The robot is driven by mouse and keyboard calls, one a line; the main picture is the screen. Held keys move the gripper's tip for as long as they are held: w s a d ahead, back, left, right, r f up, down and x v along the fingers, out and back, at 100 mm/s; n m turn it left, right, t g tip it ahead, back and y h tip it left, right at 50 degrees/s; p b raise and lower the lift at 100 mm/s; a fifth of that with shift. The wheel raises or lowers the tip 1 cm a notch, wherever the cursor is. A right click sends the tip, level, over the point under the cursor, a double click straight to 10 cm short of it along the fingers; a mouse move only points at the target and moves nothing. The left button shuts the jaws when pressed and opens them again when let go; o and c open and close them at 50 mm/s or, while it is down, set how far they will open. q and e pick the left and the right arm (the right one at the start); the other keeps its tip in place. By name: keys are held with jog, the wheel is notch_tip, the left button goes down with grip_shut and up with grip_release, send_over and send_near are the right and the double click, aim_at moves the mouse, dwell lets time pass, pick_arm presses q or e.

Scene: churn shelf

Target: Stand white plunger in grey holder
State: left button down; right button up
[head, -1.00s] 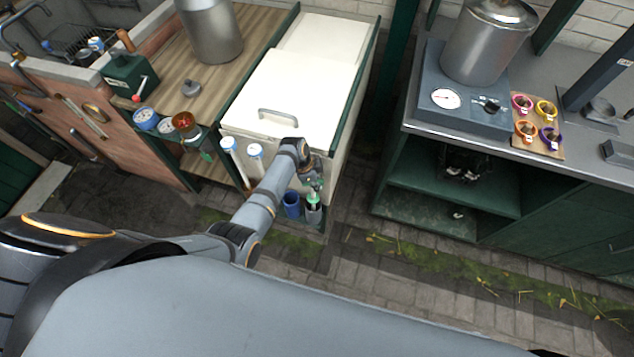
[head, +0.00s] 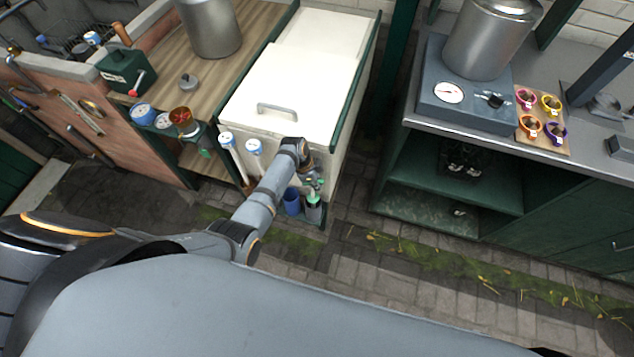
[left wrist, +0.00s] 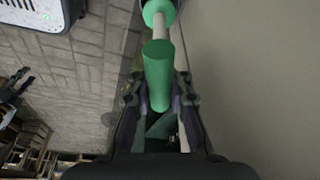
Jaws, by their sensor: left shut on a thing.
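My left gripper (head: 312,182) points down in front of the white cabinet. It is shut on the green grip (left wrist: 158,75) of the plunger, whose short pale shaft (left wrist: 159,27) leads to a green collar at the top edge of the left wrist view. In the head view, green parts of the plunger (head: 314,198) show under the gripper. A grey cylinder, which looks like the grey holder (head: 314,214), stands directly below. I cannot tell whether the plunger's lower end is inside it. My right gripper is not in view.
A blue holder (head: 292,204) stands just left of the grey one. White tubes with blue tops (head: 255,158) stand at the front of the white cabinet (head: 290,85). A green shelf unit (head: 450,190) is to the right, with open paving between.

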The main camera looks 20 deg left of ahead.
pick_arm(q)
jog(key=shift+f+b, duration=0.4)
jog(key=shift+f, duration=0.1)
dwell(0.3)
jog(key=c, duration=1.2)
grip_release()
jog(key=shift+o, duration=0.5)
jog(key=o, duration=0.5)
jog(key=shift+r, duration=0.1)
jog(key=shift+w+r, duration=0.15)
jog(key=shift+w, duration=0.1)
jog(key=shift+c, duration=0.9)
